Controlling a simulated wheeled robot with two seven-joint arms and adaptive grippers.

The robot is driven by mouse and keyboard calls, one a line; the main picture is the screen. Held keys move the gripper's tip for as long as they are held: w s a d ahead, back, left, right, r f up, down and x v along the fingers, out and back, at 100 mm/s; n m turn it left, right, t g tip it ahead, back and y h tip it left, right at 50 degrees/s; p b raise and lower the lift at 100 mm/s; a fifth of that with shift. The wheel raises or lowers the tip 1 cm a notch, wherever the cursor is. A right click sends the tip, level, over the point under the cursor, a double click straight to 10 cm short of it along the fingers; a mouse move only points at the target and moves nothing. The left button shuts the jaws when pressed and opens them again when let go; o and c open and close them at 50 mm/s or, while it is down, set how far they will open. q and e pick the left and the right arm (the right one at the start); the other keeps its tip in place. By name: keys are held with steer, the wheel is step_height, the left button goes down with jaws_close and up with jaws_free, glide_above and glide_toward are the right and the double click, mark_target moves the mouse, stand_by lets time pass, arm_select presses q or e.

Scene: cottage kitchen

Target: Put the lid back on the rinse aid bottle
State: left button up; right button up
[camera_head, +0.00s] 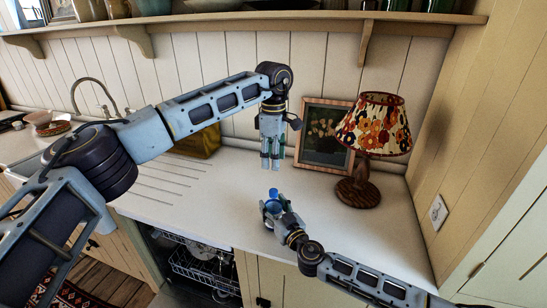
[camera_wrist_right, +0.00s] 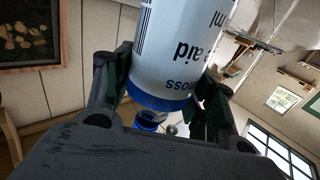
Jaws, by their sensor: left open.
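The white rinse aid bottle (camera_wrist_right: 180,62), with a blue end band, stands between the fingers of my right gripper (camera_wrist_right: 166,92) in the right wrist view. The fingers touch both its sides, and its print looks upside down there. A smaller blue part (camera_wrist_right: 148,118) shows just beyond the band; I cannot tell whether it is the neck or the lid. In the head view my right gripper (camera_head: 275,207) is low over the counter, with a blue top (camera_head: 273,193) showing above it. My left gripper (camera_head: 270,163) points down above and behind it, open, with no lid visible between its fingers.
A lamp with a flowered shade (camera_head: 373,124) and a framed picture (camera_head: 324,133) stand at the back right of the counter (camera_head: 225,205). An open dishwasher (camera_head: 203,267) is below the front edge. The counter to the right of the bottle is clear.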

steer(key=o, duration=0.3)
steer(key=shift+o, duration=0.2)
steer(key=shift+s+d, duration=0.1)
steer(key=shift+s, duration=0.05)
steer(key=shift+v, duration=5.8)
steer(key=shift+s, duration=0.15)
